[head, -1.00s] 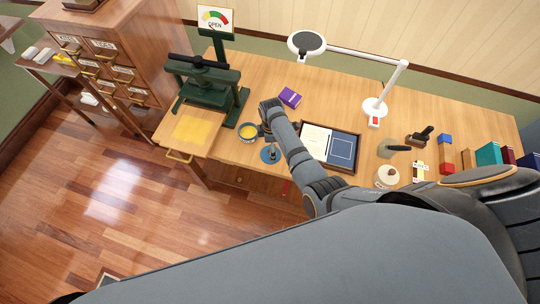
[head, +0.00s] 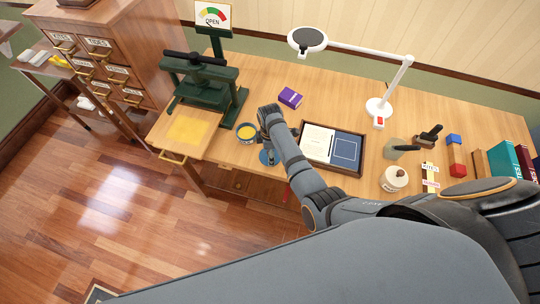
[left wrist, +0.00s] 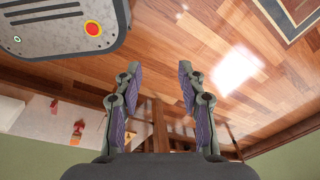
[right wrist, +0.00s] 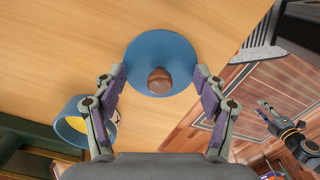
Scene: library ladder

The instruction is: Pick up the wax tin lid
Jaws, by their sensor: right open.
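The wax tin lid (head: 267,157) is a blue disc on the near edge area of the desk, partly hidden by my right arm in the head view. In the right wrist view, the lid (right wrist: 160,55) shows a round brown knob (right wrist: 160,82) facing the camera. My right gripper (right wrist: 159,72) is open, with its fingers on either side of the knob; whether they touch the lid is unclear. The wax tin (head: 246,132), blue with yellow wax inside, stands just left of the lid. My left gripper (left wrist: 160,70) is open and empty, above the wooden floor.
A green press (head: 205,85) stands at the desk's left, behind a yellow sheet (head: 188,130). A purple box (head: 290,98), a tray with a book (head: 345,150), a white lamp (head: 378,108) and a round white pot (head: 394,179) lie farther right.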

